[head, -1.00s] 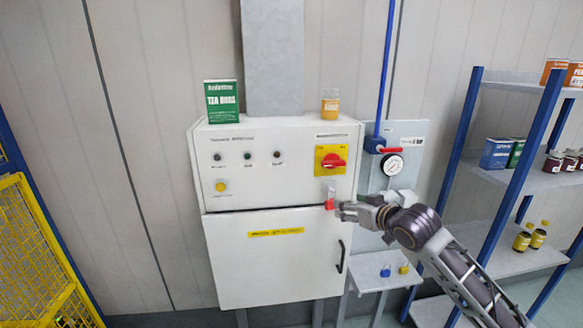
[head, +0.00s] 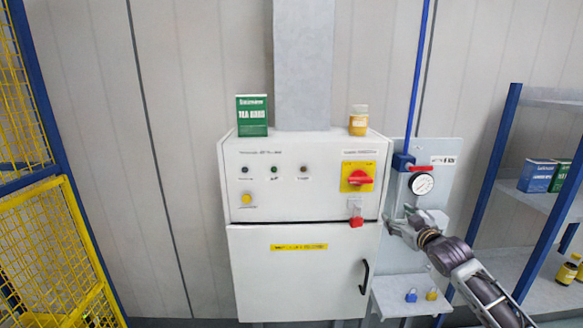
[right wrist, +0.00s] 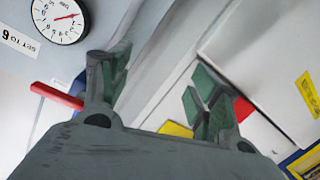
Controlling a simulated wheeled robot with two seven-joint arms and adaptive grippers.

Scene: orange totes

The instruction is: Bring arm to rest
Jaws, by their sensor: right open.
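My right gripper (head: 396,219) is open and empty in the head view, just right of the white control cabinet (head: 250,290), in front of the panel with the gauge. In the right wrist view its two fingers (right wrist: 158,85) stand apart with nothing between them. A red padlock-like piece (head: 356,222) hangs below the red rotary switch (head: 360,178) on its yellow plate, to the left of the gripper and apart from it. My left gripper is not in view.
A pressure gauge (head: 421,184) and blue valve (head: 402,161) are close above the right gripper. A small shelf (head: 410,300) with blue and yellow padlocks is below it. Yellow mesh fencing (head: 40,240) is at left.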

